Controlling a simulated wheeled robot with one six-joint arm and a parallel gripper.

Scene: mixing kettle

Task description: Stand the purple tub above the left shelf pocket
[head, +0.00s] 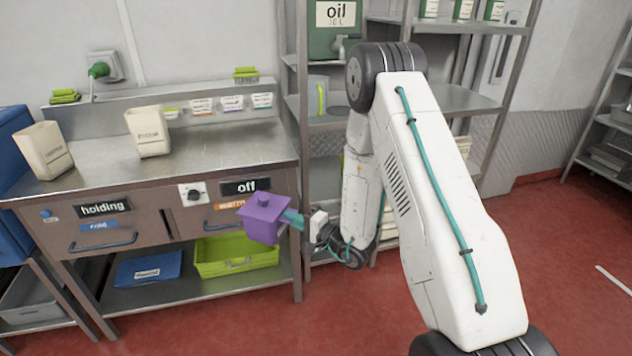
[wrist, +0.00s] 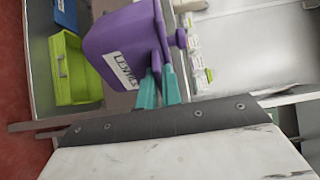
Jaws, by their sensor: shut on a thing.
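The purple tub (head: 264,221) is a lidded box with a small knob on top. It is held in the air in front of the steel counter, roughly level with the drawers, and looks close to upright in the head view. My gripper (head: 293,219) is shut on its right side with teal fingers. In the wrist view the tub (wrist: 120,45) shows a white label, and the teal fingertips (wrist: 160,88) close on its edge. I cannot tell which pocket is the left shelf pocket.
Two cream containers (head: 150,132) (head: 43,152) stand on the counter. A steel rack with an oil container (head: 335,42) stands behind my arm. Red floor is open at the right.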

